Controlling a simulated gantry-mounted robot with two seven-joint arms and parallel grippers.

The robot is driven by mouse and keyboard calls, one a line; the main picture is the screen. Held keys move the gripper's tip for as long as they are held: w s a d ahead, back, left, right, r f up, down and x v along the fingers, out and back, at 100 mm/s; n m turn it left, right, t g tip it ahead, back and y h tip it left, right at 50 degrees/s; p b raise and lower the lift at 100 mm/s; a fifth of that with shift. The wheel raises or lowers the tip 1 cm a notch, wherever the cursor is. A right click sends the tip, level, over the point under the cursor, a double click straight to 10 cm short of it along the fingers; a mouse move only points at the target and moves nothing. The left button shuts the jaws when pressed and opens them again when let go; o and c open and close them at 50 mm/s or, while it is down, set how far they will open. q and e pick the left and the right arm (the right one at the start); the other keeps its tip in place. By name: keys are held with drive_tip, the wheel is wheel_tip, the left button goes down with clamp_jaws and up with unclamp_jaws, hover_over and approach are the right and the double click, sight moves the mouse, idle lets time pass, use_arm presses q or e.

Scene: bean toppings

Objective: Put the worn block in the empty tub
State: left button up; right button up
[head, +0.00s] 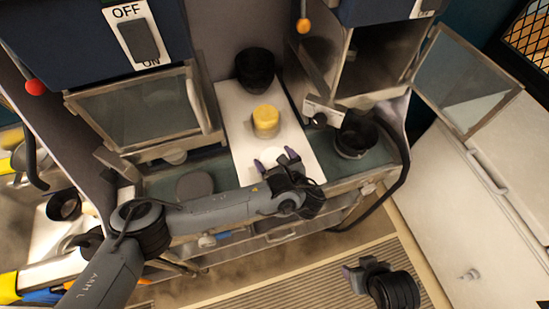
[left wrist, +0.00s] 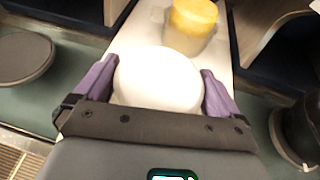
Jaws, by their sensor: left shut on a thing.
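My left gripper (head: 278,157) is over the white counter strip, with its purple fingers on either side of a smooth white round object (left wrist: 158,78). The fingers are shut on it. Its white top blends into the strip in the head view. A yellow-topped cylinder (head: 266,122) with a paler lower part stands just beyond; it also shows in the left wrist view (left wrist: 190,25). A black tub (head: 255,68) stands at the strip's far end, and a dark round container (head: 354,138) stands to the right. I cannot pick out a worn block for certain. My right gripper (head: 358,268) is low at right, away from the counter.
An oven with a glass door (head: 140,108) stands at left, and an open one at right with its door (head: 468,83) swung out. A grey disc (head: 195,185) lies left of my left gripper. The white strip (head: 235,105) has bare room beside the yellow-topped cylinder.

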use_arm(q)
drive_tip(key=shift+f, duration=0.2)
idle(0.5)
drive_tip(key=o, duration=0.8)
drive_tip(key=shift+o, duration=0.2)
drive_tip(key=v, duration=1)
drive_tip(key=shift+s+d+r, duration=0.15)
drive_tip(key=shift+s+d, duration=0.05)
drive_tip(key=shift+s, duration=0.15)
